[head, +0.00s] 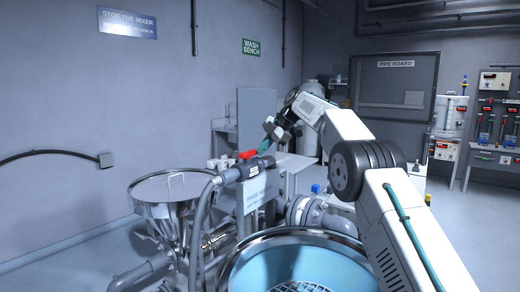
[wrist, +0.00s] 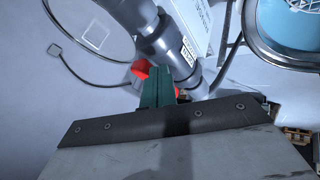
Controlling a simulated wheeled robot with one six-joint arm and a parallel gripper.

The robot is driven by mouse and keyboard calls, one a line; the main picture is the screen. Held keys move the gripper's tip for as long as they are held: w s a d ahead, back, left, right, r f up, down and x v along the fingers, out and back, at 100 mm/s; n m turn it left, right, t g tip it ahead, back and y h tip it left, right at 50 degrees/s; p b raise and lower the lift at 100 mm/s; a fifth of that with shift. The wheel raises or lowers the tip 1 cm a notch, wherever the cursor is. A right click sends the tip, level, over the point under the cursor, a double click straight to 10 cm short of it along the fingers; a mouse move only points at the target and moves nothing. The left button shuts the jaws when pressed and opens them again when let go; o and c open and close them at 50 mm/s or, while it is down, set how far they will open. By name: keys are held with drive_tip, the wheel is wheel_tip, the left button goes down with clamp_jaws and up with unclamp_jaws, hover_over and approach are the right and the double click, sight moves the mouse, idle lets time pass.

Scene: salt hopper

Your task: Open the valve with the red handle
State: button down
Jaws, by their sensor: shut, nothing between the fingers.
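The red handle (head: 248,153) sits on the grey valve pipework beside the steel hopper (head: 172,190). My gripper (head: 264,146), with green fingers, is at the right end of the handle in the head view. In the wrist view the green fingers (wrist: 156,74) are shut together with nothing between them. Parts of the red handle (wrist: 140,68) show on both sides of the fingers, and the middle is hidden behind them. I cannot tell whether the fingers touch the handle. The grey pipe with a white label (wrist: 188,52) lies just beyond.
A large blue-lined round vessel (head: 290,262) stands in front, below my arm. A grey hose (head: 200,215) runs down beside the hopper. A wash bench (head: 290,162) stands behind the valve. The pipe board door (head: 396,90) and instrument panels (head: 495,125) are far right.

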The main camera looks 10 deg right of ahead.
drive_tip(key=shift+a, duration=0.25)
drive_tip(key=v, duration=0.8)
idle(0.4)
drive_tip(key=shift+d+f, duration=0.1)
drive_tip(key=shift+d, duration=0.05)
